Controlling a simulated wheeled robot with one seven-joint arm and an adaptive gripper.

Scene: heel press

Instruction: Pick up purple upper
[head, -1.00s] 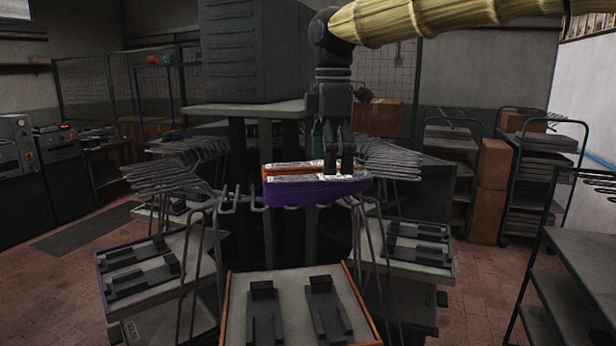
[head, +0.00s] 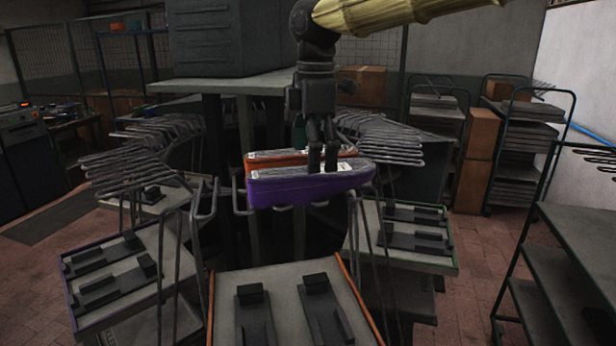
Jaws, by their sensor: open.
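The purple upper (head: 310,188) lies lengthwise across the wire rack at the centre of the head view, its toe to the right. An orange upper (head: 275,159) sits just behind it, partly hidden by it. My gripper (head: 322,172) points down at the right half of the purple upper. Its two dark fingers are open and reach down to the upper's top edge. I cannot tell whether they touch it.
An orange-edged tray (head: 278,282) with dark blocks is in front. A purple-edged tray (head: 112,250) is at left and a green-edged tray (head: 400,245) at right. Wire racks (head: 150,160) flank the uppers. A dark shelf cart (head: 570,255) stands at far right.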

